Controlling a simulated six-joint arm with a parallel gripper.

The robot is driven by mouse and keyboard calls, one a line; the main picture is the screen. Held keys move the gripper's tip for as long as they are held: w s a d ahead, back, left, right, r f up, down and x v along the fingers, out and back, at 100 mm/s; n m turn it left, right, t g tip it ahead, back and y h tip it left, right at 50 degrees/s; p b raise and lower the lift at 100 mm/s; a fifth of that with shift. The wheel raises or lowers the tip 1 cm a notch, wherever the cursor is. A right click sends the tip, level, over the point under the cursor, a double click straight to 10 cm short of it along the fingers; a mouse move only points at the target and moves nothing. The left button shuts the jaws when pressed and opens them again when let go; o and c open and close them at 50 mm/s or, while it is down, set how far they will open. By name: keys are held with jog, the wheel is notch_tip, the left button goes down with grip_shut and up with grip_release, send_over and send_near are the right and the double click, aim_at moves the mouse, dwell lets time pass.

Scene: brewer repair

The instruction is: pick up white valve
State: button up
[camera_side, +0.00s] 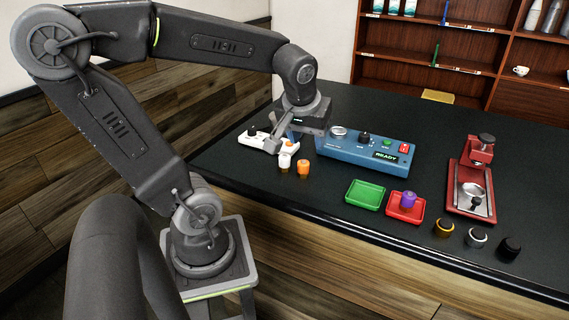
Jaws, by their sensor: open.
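The white valve (285,161) stands upright on the dark counter, just in front of a white base (262,140) and to the left of an orange valve (303,168). My gripper (280,145) is open and points down, a little above and behind the white valve. Its fingers overlap the white base in the picture and hide part of it. I cannot tell whether a finger touches anything. Nothing shows between the fingers clearly.
A blue machine (365,150) with a READY display stands right of my gripper. A green tray (366,194), a red tray (390,209) holding a purple valve (408,199), a red press (470,180) and several knobs (475,237) lie further right. The counter's front left is clear.

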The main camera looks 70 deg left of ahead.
jog(key=a+f+n+g+y, duration=0.1)
jog(key=a+f+n+g, duration=0.15)
jog(key=a+n, duration=0.6)
jog(key=m, duration=0.2)
send_over(284, 156)
jog(key=d, duration=0.2)
notch_tip(284, 156, down, 6)
jog(key=shift+n, duration=0.25)
jog(key=shift+x, duration=3.3)
jog(key=shift+s+d, duration=0.1)
jog(key=shift+d, duration=0.05)
jog(key=shift+c, duration=0.2)
